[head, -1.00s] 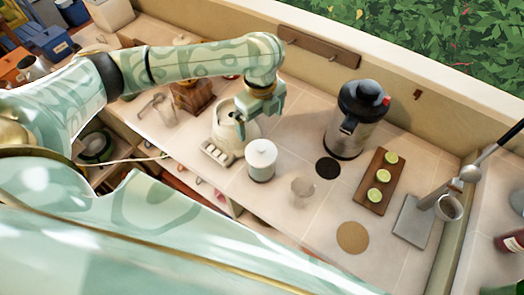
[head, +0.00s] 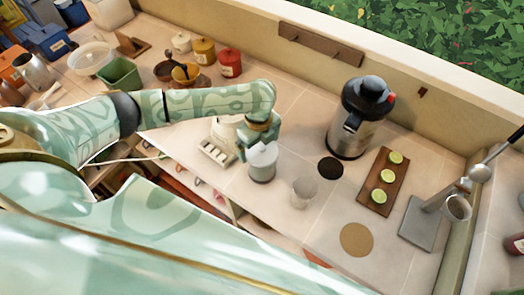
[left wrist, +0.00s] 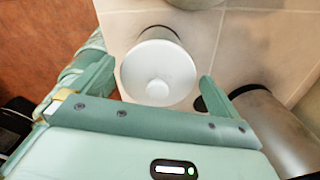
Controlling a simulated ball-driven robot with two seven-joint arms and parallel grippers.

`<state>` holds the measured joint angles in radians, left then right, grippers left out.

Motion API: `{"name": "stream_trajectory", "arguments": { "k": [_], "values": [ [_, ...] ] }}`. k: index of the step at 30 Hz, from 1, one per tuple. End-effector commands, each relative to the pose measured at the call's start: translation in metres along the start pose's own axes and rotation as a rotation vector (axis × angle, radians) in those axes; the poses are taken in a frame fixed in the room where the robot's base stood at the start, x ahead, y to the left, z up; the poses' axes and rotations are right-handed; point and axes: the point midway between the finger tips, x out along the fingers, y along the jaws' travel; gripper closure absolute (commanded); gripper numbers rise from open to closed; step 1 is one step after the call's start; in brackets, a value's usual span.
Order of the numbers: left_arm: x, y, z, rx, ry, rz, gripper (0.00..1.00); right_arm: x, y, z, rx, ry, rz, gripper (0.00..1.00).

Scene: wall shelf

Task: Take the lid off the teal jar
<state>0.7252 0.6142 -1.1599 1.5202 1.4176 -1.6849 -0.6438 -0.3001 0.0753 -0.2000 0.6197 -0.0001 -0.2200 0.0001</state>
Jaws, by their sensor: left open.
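No jar looks clearly teal. In the left wrist view the lid (left wrist: 157,72) fills the middle, with its knob facing the camera. My left gripper (head: 257,141) is just behind and above the jar in the head view. In the left wrist view, my left gripper (left wrist: 155,84) is open, one finger on each side of the lid; I cannot tell whether they touch it. My right gripper is not in view.
A metal dispenser (head: 347,130), a board with lime halves (head: 374,196) and a cork mat (head: 356,240) lie farther right. White, yellow and red canisters (head: 229,63) stand behind.

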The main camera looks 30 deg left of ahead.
Motion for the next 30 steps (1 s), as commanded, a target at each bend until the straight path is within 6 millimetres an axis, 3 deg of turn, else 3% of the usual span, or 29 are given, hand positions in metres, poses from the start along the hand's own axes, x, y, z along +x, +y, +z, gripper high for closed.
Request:
{"name": "stream_trajectory", "arguments": {
  "k": [3, 7, 20, 25, 30],
  "values": [
    [-0.001, 0.000, 0.000, 0.000, 0.000, 0.000, 0.03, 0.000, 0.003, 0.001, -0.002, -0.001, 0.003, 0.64],
    [-0.001, 0.000, 0.000, 0.000, 0.000, 0.000, 0.37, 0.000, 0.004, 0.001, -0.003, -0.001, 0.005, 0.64],
    [-0.010, 0.000, 0.000, 0.001, 0.000, -0.001, 0.37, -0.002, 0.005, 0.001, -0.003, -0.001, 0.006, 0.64],
    [-0.037, -0.001, 0.000, 0.001, 0.001, -0.003, 0.37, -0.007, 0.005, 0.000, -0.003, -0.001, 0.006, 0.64],
    [-0.081, 0.017, -0.032, 0.007, 0.001, -0.003, 0.37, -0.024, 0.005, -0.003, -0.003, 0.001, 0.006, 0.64]
  ]
}}
